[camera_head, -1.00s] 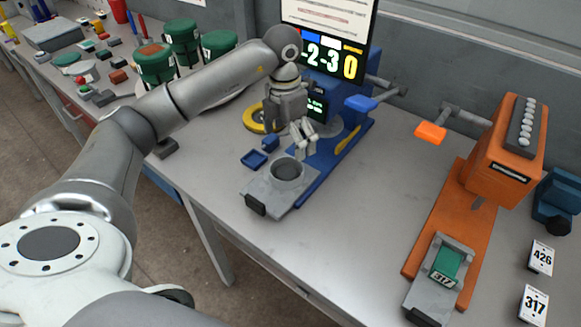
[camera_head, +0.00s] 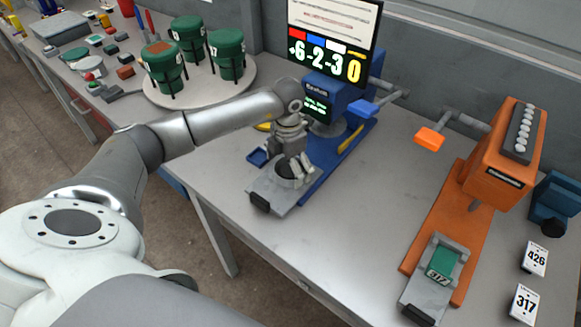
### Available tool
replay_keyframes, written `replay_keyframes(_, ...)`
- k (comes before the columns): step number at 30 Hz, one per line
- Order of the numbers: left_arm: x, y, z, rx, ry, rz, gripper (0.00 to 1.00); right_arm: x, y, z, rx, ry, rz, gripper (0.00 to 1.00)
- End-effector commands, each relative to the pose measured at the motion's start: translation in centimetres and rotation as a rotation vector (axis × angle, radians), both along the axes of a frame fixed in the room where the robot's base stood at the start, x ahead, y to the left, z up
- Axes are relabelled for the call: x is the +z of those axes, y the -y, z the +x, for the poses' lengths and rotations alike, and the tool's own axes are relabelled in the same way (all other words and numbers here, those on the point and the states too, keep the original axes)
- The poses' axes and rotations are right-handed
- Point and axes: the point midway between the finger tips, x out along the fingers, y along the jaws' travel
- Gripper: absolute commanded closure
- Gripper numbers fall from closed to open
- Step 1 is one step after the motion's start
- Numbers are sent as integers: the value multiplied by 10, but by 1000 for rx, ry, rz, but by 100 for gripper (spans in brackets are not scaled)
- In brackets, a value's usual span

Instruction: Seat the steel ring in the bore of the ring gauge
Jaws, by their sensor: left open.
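A grey round hollow part (camera_head: 284,173) stands upright on the grey front plate (camera_head: 268,193) of the blue machine (camera_head: 330,160); I take it for the ring gauge with its bore. My left gripper (camera_head: 298,170) is open, fingers pointing down, at the mouth of this part. The fingers cover its right side and part of the opening. I cannot make out a separate steel ring; whether one lies in the bore is hidden by the fingers. My right gripper is not in view.
A yellow ring (camera_head: 264,126) is mostly hidden behind my left arm. A small blue tray (camera_head: 257,157) lies left of the bore. An orange press (camera_head: 490,170) stands right, cards (camera_head: 534,258) beside it. Green drums (camera_head: 228,55) stand on a turntable. The table between the machines is clear.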

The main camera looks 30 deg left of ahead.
Motion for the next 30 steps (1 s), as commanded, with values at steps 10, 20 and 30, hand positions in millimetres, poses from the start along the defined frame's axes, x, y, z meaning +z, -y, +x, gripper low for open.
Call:
replay_keyframes(10,-2,0,0,-1,0,0,15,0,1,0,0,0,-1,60)
replay_keyframes(20,-1,0,0,-1,1,0,53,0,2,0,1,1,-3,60)
replay_keyframes(30,6,0,1,-1,2,-2,53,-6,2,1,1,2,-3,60)
